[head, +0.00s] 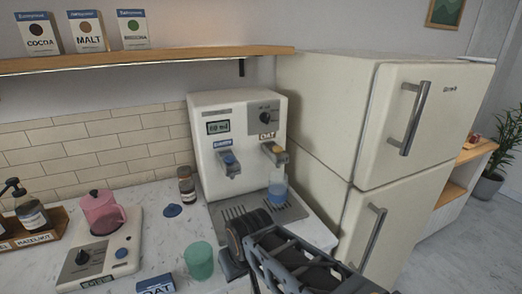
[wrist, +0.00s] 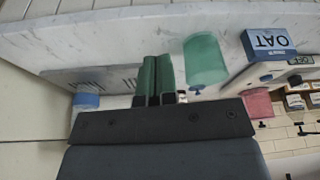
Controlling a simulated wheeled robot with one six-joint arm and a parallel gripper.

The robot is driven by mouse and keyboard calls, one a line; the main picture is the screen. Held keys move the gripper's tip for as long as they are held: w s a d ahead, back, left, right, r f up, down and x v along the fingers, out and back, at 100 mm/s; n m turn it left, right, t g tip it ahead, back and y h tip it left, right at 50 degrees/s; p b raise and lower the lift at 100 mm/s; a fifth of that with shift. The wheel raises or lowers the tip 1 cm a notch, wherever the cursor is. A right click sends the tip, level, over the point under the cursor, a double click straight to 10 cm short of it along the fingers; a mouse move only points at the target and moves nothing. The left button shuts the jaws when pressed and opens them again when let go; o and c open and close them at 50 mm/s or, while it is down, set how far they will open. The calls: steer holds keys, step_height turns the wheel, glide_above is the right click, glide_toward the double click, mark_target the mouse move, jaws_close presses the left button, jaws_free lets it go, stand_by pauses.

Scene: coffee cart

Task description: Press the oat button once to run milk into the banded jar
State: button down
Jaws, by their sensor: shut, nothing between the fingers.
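The white dispenser (head: 235,130) stands at the back of the counter, left of the fridge. Its right tap carries the OAT label (head: 267,135) and a yellow-orange button (head: 277,149). Its left tap has a blue button (head: 229,159). A bluish translucent jar (head: 278,188) stands under the right tap; in the wrist view the jar (wrist: 87,100) shows a pale band. My gripper (wrist: 158,58) is shut and empty, its fingers side by side. In the head view my gripper is low in front of the drip tray, its fingertips hard to make out.
The drip tray (head: 229,214) lies under the taps. A pink pitcher (head: 103,216) sits on a white scale-like base (head: 99,262). The fridge (head: 345,120) bounds the right side.

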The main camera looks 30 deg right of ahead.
step_height(320, 180, up, 26)
steer(key=m+t+p, duration=0.6)
steer(key=m+p, duration=0.3)
steer(key=p, duration=0.5)
glide_above(280, 148)
steer(key=shift+w+f, duration=0.15)
steer(key=shift+f, duration=0.05)
steer(key=shift+b, duration=0.3)
step_height(280, 148, down, 9)
steer(key=b, duration=0.6)
steer(key=shift+r+b, duration=0.1)
steer(key=shift+b, duration=0.3)
steer(key=shift+f, duration=0.25)
